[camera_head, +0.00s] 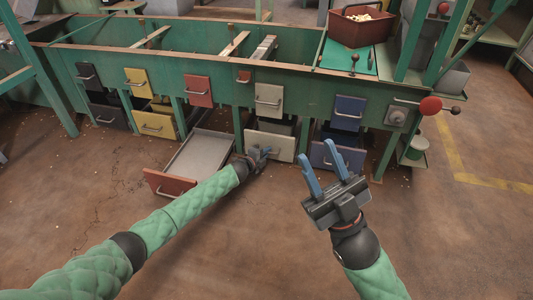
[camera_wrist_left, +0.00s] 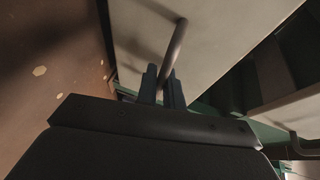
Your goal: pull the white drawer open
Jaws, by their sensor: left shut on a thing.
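The white drawer (camera_head: 284,146) is in the lower row of the green bench, under an upper white panel (camera_head: 268,100). Its front fills much of the left wrist view (camera_wrist_left: 225,35). My left gripper (camera_head: 264,153) is at its front, with the bar handle (camera_wrist_left: 176,45) between the fingers in the left wrist view (camera_wrist_left: 162,85). It is shut on the handle. I cannot tell how far the drawer stands out; a dark opening shows above its front. My right gripper (camera_head: 318,152) is open and empty, raised in front of the bench.
The red drawer (camera_head: 168,184) to the left is pulled far out, with an empty grey tray (camera_head: 205,150). Blue (camera_head: 322,156), yellow (camera_head: 152,123) and black (camera_head: 108,117) drawers share the lower row. The brown floor (camera_head: 220,245) in front is mostly clear.

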